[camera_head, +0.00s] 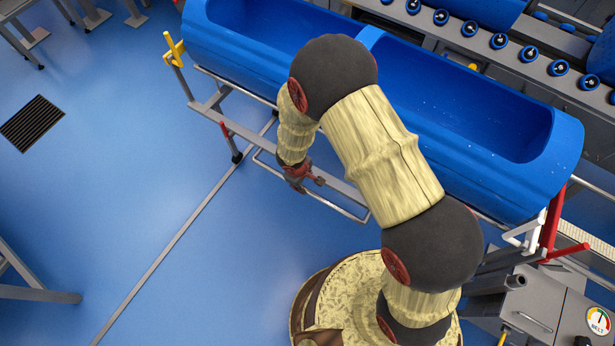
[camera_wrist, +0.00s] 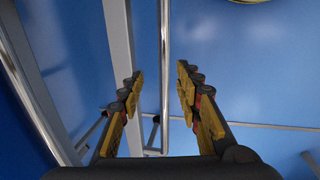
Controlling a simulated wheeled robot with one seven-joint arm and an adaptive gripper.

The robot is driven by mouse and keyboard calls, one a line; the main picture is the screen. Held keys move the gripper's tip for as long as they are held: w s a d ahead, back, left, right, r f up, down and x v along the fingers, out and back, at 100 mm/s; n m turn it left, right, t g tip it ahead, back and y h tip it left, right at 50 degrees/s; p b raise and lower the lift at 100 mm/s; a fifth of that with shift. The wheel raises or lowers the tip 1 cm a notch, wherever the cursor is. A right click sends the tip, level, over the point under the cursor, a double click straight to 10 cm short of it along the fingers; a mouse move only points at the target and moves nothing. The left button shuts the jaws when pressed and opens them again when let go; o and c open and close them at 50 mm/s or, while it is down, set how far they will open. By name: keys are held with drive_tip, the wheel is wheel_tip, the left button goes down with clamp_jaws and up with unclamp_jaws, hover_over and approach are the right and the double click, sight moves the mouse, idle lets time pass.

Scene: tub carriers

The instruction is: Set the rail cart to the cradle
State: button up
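The rail cart carries a long blue tub (camera_head: 225,45) with two compartments on a grey frame (camera_head: 215,103). A silver push bar (camera_head: 340,208) juts out along its near side. My gripper (camera_head: 305,180) is beside this bar. In the wrist view my gripper (camera_wrist: 160,72) has its yellow fingers apart, with a thin silver bar (camera_wrist: 164,50) showing in the gap between them. The fingers do not visibly touch the bar, and its depth between them is unclear. I cannot tell for sure which part is the cradle. My arm hides part of the tub and frame.
A red post (camera_head: 552,225) and white hooks (camera_head: 523,235) stand at the tub's right end. A grey cabinet with a dial (camera_head: 598,321) is at lower right. A roller line (camera_head: 499,41) runs behind. Blue floor (camera_head: 130,170) at left is mostly clear, with a drain grate (camera_head: 32,123).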

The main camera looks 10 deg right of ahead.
sight(306, 188)
drive_tip(key=f+b, duration=0.1)
drive_tip(key=f, duration=0.1)
drive_tip(key=f+b, duration=0.1)
drive_tip(key=f, duration=0.2)
drive_tip(key=f+b, duration=0.1)
drive_tip(key=f, duration=0.1)
drive_tip(key=shift+w+d+f, duration=0.35)
drive_tip(key=shift+w, duration=0.05)
drive_tip(key=shift+c, duration=1.3)
drive_tip(key=c, duration=0.6)
drive_tip(key=shift+r, duration=0.1)
clamp_jaws()
drive_tip(key=shift+w, duration=0.1)
